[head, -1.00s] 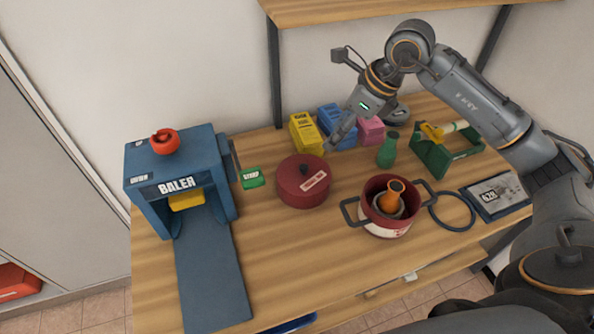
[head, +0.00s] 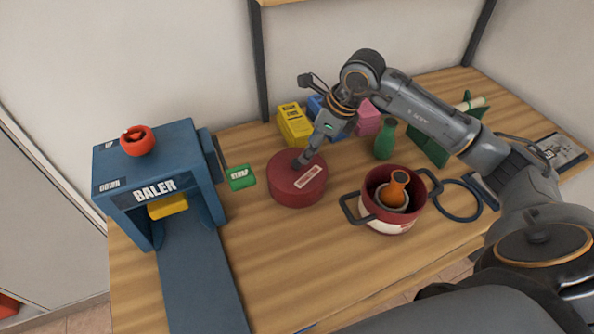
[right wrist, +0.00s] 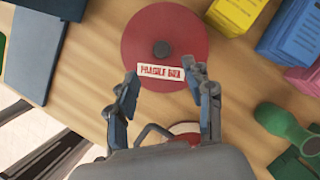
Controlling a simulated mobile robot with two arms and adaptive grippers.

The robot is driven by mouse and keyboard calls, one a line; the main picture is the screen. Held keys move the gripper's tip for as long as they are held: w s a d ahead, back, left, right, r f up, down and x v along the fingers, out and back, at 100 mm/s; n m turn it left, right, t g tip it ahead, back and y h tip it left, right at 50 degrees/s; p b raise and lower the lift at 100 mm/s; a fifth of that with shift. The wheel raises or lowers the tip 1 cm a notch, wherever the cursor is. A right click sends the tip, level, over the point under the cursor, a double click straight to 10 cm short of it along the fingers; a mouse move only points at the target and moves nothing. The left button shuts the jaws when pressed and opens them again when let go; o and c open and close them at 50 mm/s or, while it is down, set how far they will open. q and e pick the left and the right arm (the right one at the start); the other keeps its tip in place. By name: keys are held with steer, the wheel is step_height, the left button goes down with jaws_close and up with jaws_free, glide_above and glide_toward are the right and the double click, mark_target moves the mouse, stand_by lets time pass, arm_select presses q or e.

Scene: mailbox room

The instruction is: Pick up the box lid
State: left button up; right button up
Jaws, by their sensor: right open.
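The box lid (head: 290,165) is the round dark red top of a low round box with a small dark knob and a white label; it stands on the wooden table. In the right wrist view the red lid (right wrist: 130,45) shows its knob and a "FRAGILE BOX" label, between and beyond my fingers. My right gripper (head: 302,160) is over the lid near its knob. In the wrist view my right gripper (right wrist: 160,82) is open, with nothing between its fingertips. The arm partly hides the knob in the head view. My left gripper is not in view.
A red pot (head: 390,222) holding an orange vase (head: 396,187) stands to the right of the lid. A blue baler (head: 160,185) and a green strap block (head: 241,177) are to the left. Yellow (head: 295,125) and pink (head: 367,118) blocks and a green bottle (head: 385,140) stand behind.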

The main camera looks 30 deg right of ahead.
mark_target(297, 161)
steer(key=shift+x, duration=0.95)
steer(key=p+x, duration=0.1)
steer(key=x, duration=0.2)
steer(key=p+x, duration=0.1)
steer(key=shift+w+a+f+p, duration=0.15)
steer(key=shift+w+f+p, duration=0.15)
steer(key=shift+w, duration=0.1)
steer(key=shift+w+f, duration=0.1)
steer(key=shift+f, duration=0.2)
jaws_close()
